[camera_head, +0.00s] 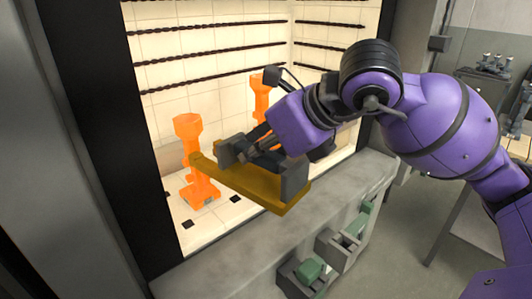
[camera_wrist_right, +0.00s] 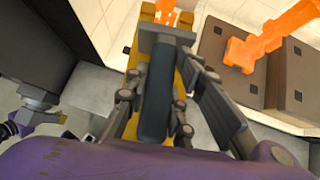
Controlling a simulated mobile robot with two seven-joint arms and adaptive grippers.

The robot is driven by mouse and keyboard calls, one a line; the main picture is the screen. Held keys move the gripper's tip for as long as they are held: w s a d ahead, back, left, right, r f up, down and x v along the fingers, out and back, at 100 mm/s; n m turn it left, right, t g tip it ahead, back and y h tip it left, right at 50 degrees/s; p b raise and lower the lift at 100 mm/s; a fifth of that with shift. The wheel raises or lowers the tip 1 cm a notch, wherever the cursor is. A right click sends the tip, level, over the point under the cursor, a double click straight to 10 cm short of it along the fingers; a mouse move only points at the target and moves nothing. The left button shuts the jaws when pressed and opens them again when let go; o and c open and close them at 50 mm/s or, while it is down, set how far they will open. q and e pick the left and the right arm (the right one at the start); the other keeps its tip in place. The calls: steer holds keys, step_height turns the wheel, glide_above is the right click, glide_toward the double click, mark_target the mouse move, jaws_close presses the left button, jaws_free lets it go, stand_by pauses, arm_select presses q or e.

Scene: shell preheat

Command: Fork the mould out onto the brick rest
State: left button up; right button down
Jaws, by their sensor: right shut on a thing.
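My right gripper (camera_head: 262,150) is shut on the dark handle (camera_wrist_right: 153,100) of an ochre fork (camera_head: 262,194), at the kiln mouth. One glowing orange mould (camera_head: 190,150) stands upright on the tiled kiln floor at the left. The fork's far end overlaps its middle in the head view; I cannot tell whether they touch. A second orange mould (camera_head: 261,95) stands farther in, partly hidden behind my gripper. In the right wrist view, orange shapes show beyond the fork tip (camera_wrist_right: 166,14) and at the upper right (camera_wrist_right: 255,48). I cannot identify the brick rest.
The kiln (camera_head: 210,50) has pale brick walls with dark heating coils and a dark frame on the left. A grey ledge (camera_head: 330,205) runs along its front. Grey and green fittings (camera_head: 335,245) sit below it. A bench with small items (camera_head: 485,75) stands at the right.

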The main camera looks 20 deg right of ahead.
mark_target(231, 138)
steer(key=shift+w+a+b, duration=0.2)
steer(key=shift+w+a, duration=0.25)
steer(key=shift+w, duration=0.3)
steer(key=shift+w+a+b, duration=0.15)
steer(key=shift+w+a, duration=0.3)
steer(key=shift+w, duration=0.3)
steer(key=shift+w+a, duration=0.45)
steer(key=shift+w, duration=0.3)
steer(key=shift+w+a, duration=0.4)
steer(key=shift+w, duration=0.35)
arm_select(q)
steer(key=shift+s+a+f+b, duration=0.15)
steer(key=shift+f+b, duration=0.05)
steer(key=shift+f, duration=0.2)
steer(key=shift+s+a+f+b, duration=0.1)
steer(key=shift+f+b, duration=0.05)
steer(key=shift+f, duration=0.2)
arm_select(e)
steer(key=w, duration=0.1)
steer(key=w+a, duration=0.1)
steer(key=shift+w+a, duration=0.25)
steer(key=shift+w, duration=0.05)
arm_select(q)
steer(key=shift+a, duration=0.1)
arm_select(e)
steer(key=shift+r, duration=0.1)
